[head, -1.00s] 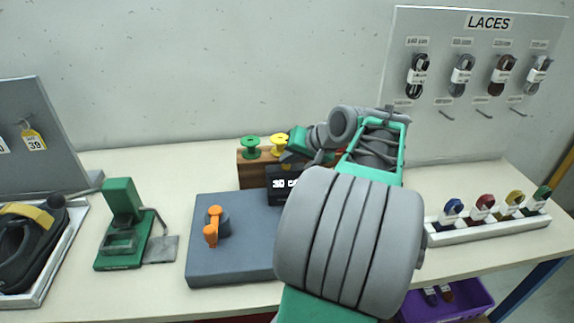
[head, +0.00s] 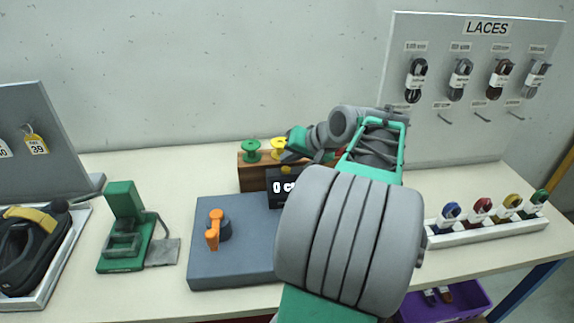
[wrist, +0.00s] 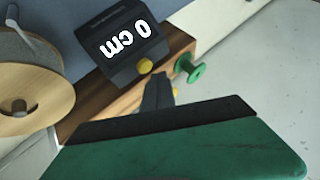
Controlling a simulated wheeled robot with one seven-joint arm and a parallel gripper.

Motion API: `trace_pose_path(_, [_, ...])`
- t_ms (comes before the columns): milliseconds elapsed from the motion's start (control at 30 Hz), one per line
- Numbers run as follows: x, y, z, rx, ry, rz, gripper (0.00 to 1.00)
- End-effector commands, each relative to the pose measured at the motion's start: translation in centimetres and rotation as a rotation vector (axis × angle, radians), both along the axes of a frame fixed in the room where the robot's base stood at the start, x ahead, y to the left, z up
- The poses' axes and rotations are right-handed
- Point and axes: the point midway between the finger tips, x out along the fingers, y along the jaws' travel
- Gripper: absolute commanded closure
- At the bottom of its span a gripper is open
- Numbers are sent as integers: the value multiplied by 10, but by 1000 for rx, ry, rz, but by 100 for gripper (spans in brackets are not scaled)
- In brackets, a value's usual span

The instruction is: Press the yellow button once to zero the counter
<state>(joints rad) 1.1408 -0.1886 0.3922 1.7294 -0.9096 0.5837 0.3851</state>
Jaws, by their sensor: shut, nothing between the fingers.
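The counter (head: 283,188) is a dark box with a lit display that reads 0, with the unit partly hidden by my arm. In the wrist view the counter (wrist: 118,45) reads 0 cm. The yellow button (wrist: 145,66) is a small round knob on the counter's edge; it also shows as a small yellow spot in the head view (head: 286,169). My gripper (wrist: 159,78) is shut and empty, its fingertips close beside the button; whether they touch it, I cannot tell. My forearm hides part of the counter in the head view.
A wooden block (head: 252,172) behind the counter carries a green spool (head: 251,150) and a yellow spool (head: 278,146). A grey base with an orange crank (head: 214,230) stands in front. A green device (head: 124,235) is left; a white lace rack (head: 490,228) is right.

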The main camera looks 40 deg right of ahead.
Motion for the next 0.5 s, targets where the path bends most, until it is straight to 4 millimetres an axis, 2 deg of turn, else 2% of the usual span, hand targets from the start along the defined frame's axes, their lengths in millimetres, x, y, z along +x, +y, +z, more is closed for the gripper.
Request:
trace_pose_path(267, [0,0,2,0,0,0,100])
trace_pose_path(500, [0,0,27,-1,-1,0,100])
